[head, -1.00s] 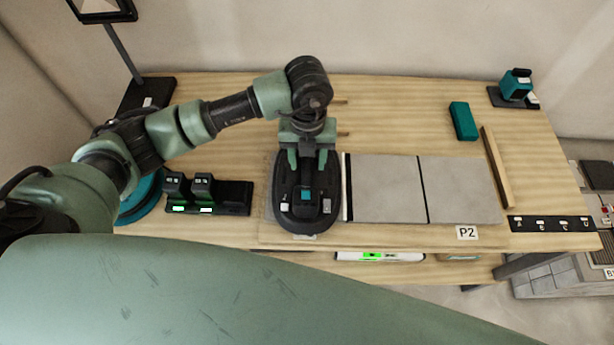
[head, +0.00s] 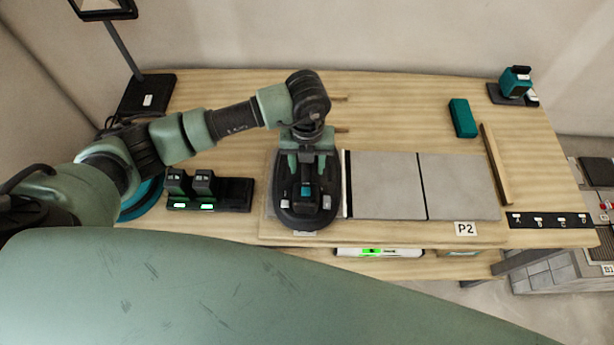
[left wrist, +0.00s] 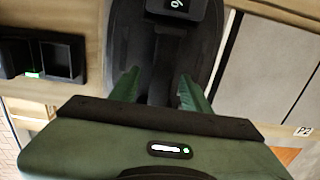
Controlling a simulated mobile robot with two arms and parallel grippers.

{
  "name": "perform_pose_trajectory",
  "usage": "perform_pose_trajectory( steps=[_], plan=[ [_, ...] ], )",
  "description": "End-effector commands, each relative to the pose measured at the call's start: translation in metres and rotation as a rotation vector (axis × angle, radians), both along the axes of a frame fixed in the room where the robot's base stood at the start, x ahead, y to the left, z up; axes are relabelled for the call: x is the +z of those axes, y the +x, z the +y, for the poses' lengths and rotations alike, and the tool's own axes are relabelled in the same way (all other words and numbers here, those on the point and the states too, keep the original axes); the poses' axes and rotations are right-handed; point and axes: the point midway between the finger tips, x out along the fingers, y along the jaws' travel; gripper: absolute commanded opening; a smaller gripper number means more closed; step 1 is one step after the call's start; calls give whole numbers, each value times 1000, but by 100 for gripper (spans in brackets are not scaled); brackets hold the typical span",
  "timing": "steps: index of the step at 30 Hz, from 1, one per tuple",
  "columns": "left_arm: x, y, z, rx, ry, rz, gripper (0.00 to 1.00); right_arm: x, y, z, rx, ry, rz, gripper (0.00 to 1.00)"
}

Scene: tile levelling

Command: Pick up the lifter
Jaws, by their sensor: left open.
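The lifter (head: 307,214) is a dark oval tool with a raised handle and a small teal display. It rests on the leftmost grey tile at the left of the panel marked P2. My left gripper (head: 305,172) is over the lifter's back half, pointing down. In the left wrist view its two green fingers (left wrist: 158,92) stand apart, one on each side of the lifter's dark handle (left wrist: 160,65). I cannot tell whether they touch it. My right gripper is not in view.
Two grey tiles (head: 386,187) lie right of the lifter, with a wooden strip (head: 496,165) beyond. A dark charger dock (head: 236,194) with two batteries stands to the left. A teal block (head: 462,118) and a teal device (head: 515,83) are at the back right.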

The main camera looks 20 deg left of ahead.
Motion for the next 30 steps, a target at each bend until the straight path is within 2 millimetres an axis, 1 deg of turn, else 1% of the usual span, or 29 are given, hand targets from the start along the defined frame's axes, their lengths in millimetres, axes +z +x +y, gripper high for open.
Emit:
perform_pose_trajectory(
  steps=[8,9,11,12,14,24,30],
  plan=[
    [0,0,0,0,0,0,47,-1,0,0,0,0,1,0],
    [0,0,0,0,0,0,44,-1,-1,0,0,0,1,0],
    [0,0,0,0,0,0,28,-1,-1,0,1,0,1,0],
    [0,0,0,0,0,0,17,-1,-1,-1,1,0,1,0],
    [0,0,0,0,0,0,0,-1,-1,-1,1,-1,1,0],
    [2,1,0,0,-2,-4,0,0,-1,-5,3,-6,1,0],
    [10,1,-1,0,-2,-3,0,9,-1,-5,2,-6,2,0]
  ],
)
